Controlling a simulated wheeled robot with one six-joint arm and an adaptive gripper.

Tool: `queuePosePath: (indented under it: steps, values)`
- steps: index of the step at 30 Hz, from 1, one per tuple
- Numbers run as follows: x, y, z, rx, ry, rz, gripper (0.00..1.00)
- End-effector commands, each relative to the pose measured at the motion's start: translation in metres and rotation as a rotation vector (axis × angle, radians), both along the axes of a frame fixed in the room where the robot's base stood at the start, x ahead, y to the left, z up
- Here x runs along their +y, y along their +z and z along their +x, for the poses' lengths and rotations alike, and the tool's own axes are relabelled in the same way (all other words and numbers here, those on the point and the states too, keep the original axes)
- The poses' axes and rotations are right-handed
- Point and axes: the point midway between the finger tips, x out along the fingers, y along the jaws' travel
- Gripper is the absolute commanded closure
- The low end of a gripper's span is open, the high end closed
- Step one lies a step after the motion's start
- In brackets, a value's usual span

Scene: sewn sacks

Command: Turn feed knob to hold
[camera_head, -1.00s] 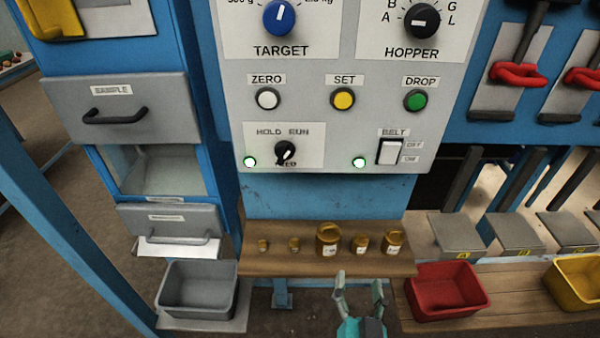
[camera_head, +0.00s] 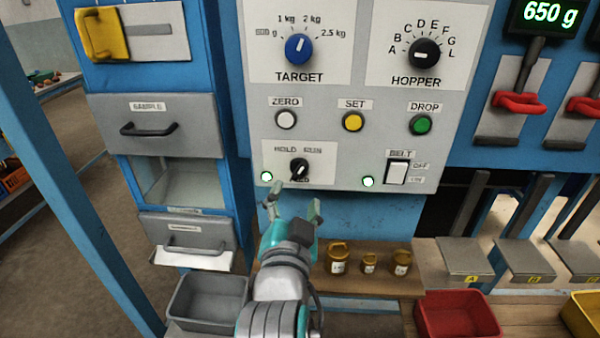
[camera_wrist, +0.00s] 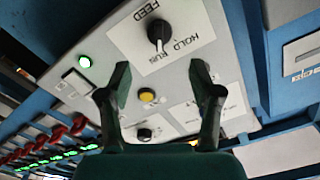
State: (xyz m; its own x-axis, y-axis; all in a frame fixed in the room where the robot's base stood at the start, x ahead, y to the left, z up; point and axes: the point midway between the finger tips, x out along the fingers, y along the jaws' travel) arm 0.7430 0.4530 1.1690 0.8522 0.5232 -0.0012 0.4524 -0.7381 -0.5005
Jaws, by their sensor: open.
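The black feed knob (camera_head: 299,170) sits on a white plate low on the grey control panel, with HOLD and RUN printed above it. Its white mark points up and right, toward RUN. In the wrist view the knob (camera_wrist: 158,32) shows beyond the fingers, its mark toward RUN. My gripper (camera_head: 294,206) is open and empty, just below the knob's plate in the head view and apart from the knob. In the wrist view my gripper (camera_wrist: 160,75) has its two fingertips wide apart, with the knob above the gap between them.
A lit green lamp (camera_head: 266,176) is left of the knob; a belt switch (camera_head: 397,172) is to its right. Zero (camera_head: 286,120), set (camera_head: 353,121) and drop (camera_head: 421,124) buttons are above. Brass weights (camera_head: 338,258) stand on a wooden shelf (camera_head: 385,284) below.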

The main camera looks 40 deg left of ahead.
Motion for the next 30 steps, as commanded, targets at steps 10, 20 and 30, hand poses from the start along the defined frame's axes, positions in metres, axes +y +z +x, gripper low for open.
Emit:
queuePosePath:
  steps: [10,20,30]
  values:
    - [0.031,0.001,0.053,-0.001,-0.002,0.001,0.36]
    - [0.046,0.0,0.077,-0.002,-0.001,0.0,0.36]
    - [0.047,0.0,0.078,-0.001,0.0,0.0,0.49]
